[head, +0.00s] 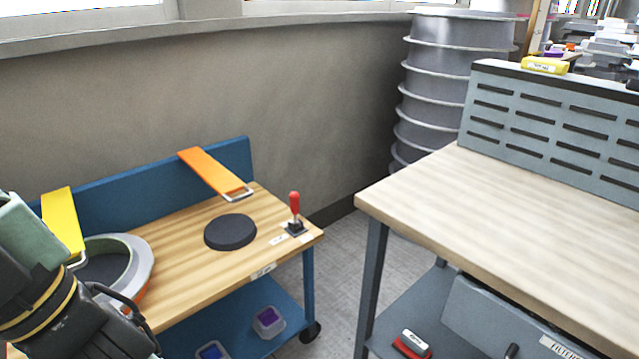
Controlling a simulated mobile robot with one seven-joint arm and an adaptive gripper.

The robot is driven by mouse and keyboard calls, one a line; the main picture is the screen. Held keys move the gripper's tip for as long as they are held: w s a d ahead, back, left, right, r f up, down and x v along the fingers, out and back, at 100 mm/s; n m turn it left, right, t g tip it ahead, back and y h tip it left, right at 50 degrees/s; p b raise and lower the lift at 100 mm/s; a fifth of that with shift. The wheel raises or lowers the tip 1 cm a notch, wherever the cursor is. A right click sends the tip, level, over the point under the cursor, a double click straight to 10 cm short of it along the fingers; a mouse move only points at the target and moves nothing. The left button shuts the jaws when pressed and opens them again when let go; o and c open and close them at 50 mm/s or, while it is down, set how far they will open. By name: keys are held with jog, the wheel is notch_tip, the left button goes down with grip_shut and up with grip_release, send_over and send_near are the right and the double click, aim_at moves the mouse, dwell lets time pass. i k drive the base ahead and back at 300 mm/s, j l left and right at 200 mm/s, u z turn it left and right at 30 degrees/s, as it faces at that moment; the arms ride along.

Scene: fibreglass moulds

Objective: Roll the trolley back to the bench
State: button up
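The trolley (190,283) stands at the left, with a wooden top, a blue back panel, blue legs and a blue lower shelf. A black castor (310,332) shows under its right front leg. The bench (440,205) stands at the right, with a pale wooden top, grey legs and a slotted grey back panel. A strip of floor separates the two. A small red-handled lever (295,212) stands upright on the trolley's right end. My arm covers the lower left corner and part of the trolley. My gripper's fingers do not show.
On the trolley are a black disc (230,232), a grey ring-shaped mould (140,262), and orange (212,172) and yellow (62,222) straps. Small tubs (269,320) sit on its lower shelf. A tall ribbed grey stack (455,75) stands behind the bench. Grey floor (345,250) shows between.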

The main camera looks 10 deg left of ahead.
aim_at(209, 278)
jog(key=k+j, duration=0.15)
jog(key=j, duration=0.15)
jog(key=k+j, duration=0.15)
jog(key=j, duration=0.2)
jog(key=k+j+u, duration=0.1)
jog(key=k+j, duration=0.2)
jog(key=j, duration=0.3)
jog(key=k+j+u, duration=0.1)
jog(key=j, duration=0.25)
jog(key=k+j+u, duration=0.1)
jog(key=u, duration=0.95)
